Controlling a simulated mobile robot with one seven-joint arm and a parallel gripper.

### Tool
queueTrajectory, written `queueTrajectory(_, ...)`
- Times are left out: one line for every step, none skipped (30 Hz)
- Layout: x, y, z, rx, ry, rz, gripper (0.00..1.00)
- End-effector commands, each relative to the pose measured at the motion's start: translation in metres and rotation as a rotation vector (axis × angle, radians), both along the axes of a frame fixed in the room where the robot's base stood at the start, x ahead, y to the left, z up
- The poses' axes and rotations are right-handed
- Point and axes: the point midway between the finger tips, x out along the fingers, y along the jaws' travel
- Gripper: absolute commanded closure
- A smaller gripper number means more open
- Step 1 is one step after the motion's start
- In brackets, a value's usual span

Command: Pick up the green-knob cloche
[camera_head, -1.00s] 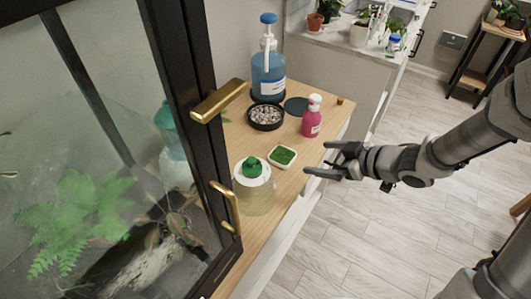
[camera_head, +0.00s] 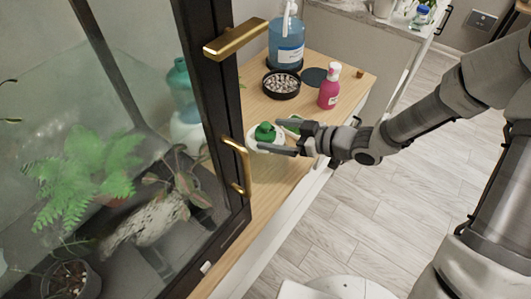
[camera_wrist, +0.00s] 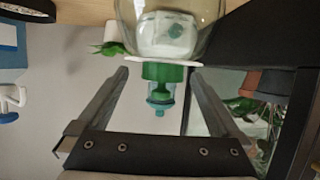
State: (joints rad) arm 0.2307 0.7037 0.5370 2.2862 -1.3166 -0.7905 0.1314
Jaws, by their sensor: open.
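The green-knob cloche stands on the wooden cabinet top beside the glass case. Its green knob (camera_head: 265,131) shows in the head view, above a pale top; my gripper hides part of the cloche. My gripper (camera_head: 270,137) is open, with its fingers either side of the knob. The wrist view appears upside down: the clear cloche (camera_wrist: 172,30) is at the top edge, and its green knob (camera_wrist: 165,72) lies between the open fingertips of my gripper (camera_wrist: 161,74). Gaps show between knob and fingers there. A pale, blurred item shows inside the glass.
The black-framed glass case (camera_head: 215,110) with brass handles (camera_head: 238,165) stands close left. Behind are a black dish of pebbles (camera_head: 281,86), a pink bottle (camera_head: 328,88) and a blue pump bottle (camera_head: 286,42). A dish of green moss (camera_head: 291,121) is partly hidden by my gripper.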

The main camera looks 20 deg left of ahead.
Motion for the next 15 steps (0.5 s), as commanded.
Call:
queueTrajectory(0.001, 0.004, -0.002, 0.0, 0.0, 0.0, 0.0)
queueTrajectory(0.001, 0.005, -0.003, -0.001, 0.001, 0.0, 0.0)
queueTrajectory(0.001, 0.007, -0.003, -0.001, 0.0, -0.001, 0.0)
queueTrajectory(0.001, 0.008, -0.004, -0.001, 0.0, 0.0, 0.0)
queueTrajectory(0.001, 0.01, -0.004, -0.001, 0.0, 0.001, 0.0)
queueTrajectory(0.001, 0.015, -0.005, -0.001, -0.001, 0.002, 0.0)
queueTrajectory(0.001, 0.019, -0.006, 0.0, -0.001, 0.001, 0.0)
queueTrajectory(0.001, 0.023, -0.007, 0.0, -0.001, 0.003, 0.0)
queueTrajectory(0.001, 0.03, -0.009, 0.001, -0.001, 0.004, 0.0)
queueTrajectory(0.001, 0.035, -0.01, 0.001, 0.0, 0.003, 0.0)
queueTrajectory(0.001, 0.04, -0.01, 0.0, 0.0, 0.003, 0.0)
queueTrajectory(0.003, 0.045, -0.013, -0.001, 0.001, 0.002, 0.0)
queueTrajectory(0.004, 0.048, -0.014, -0.001, 0.0, 0.001, 0.0)
queueTrajectory(0.004, 0.051, -0.015, -0.001, 0.001, 0.001, 0.0)
queueTrajectory(0.005, 0.054, -0.016, -0.001, 0.001, 0.001, 0.0)
